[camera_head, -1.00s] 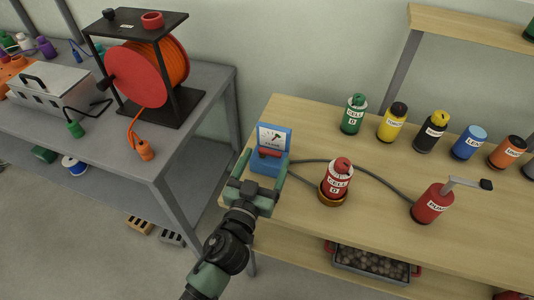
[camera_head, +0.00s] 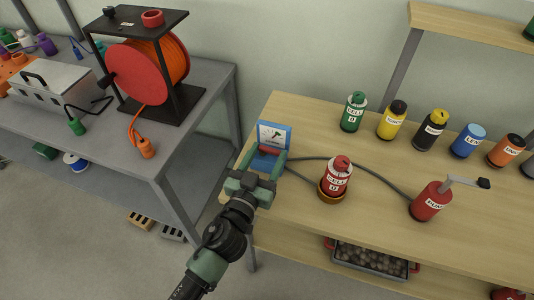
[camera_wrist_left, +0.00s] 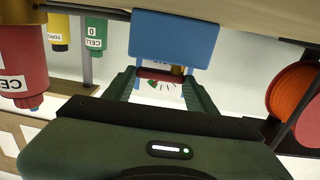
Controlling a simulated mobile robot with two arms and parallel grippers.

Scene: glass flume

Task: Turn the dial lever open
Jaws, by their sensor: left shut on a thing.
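The dial box (camera_head: 275,136) is blue with a white face and stands at the left end of the wooden table. Its face carries a green pointer mark. The lever is hardly visible in the head view, and the gripper hides the lower box. My right gripper is not in view.
A red cell (camera_head: 335,178) sits in a brass ring beside the box, with cables running past it. Several coloured bottles line the back. An orange cable reel (camera_head: 150,72) stands on the grey bench at left.

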